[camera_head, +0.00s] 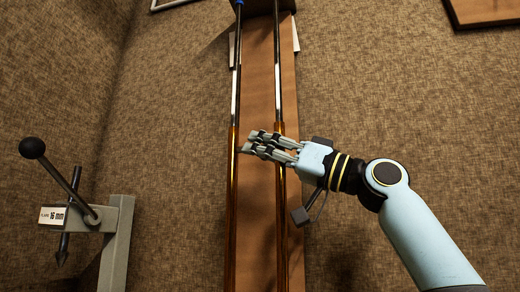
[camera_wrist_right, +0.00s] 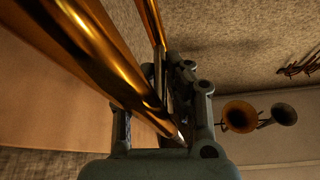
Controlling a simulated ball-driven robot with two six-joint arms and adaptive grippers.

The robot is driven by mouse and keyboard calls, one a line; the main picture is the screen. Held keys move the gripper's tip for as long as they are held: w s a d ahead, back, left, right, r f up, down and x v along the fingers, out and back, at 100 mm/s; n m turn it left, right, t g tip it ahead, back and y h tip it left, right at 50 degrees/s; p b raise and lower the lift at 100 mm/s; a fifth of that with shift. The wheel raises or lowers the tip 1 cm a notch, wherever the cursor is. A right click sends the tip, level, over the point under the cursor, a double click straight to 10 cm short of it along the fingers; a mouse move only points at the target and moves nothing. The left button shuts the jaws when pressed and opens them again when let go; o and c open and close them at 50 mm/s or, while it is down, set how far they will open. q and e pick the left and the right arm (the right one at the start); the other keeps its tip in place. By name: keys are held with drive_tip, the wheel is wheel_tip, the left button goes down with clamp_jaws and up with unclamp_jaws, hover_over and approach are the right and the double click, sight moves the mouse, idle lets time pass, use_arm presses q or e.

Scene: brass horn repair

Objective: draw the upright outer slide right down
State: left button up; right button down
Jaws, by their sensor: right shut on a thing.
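The outer slide (camera_head: 232,210) is a pair of long brass-gold tubes standing upright, with its right tube (camera_head: 281,215) beside the left. Paler silver inner tubes (camera_head: 278,75) show above the gold, below a dark block at the top. My right gripper (camera_head: 254,143) reaches in from the right near the top of the gold part, its fingers crossing the right tube towards the left one. It is shut on the outer slide. In the right wrist view, gold tubes (camera_wrist_right: 110,55) run down to my gripper (camera_wrist_right: 165,105); the exact contact is partly hidden. My left gripper is out of view.
A wooden board (camera_head: 259,90) stands behind the tubes. A grey stand (camera_head: 116,245) with a black ball lever and a 16 mm label is at the lower left. Horn bells (camera_wrist_right: 240,115) show in the right wrist view.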

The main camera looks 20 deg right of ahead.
drive_tip(key=shift+w+f, duration=0.1)
drive_tip(key=shift+f, duration=0.25)
drive_tip(key=c, duration=1.4)
unclamp_jaws()
drive_tip(key=shift+o, duration=0.2)
drive_tip(key=shift+r, duration=0.15)
drive_tip(key=shift+r, duration=0.1)
wheel_tip(320, 180, up, 10)
drive_tip(key=shift+f, duration=0.15)
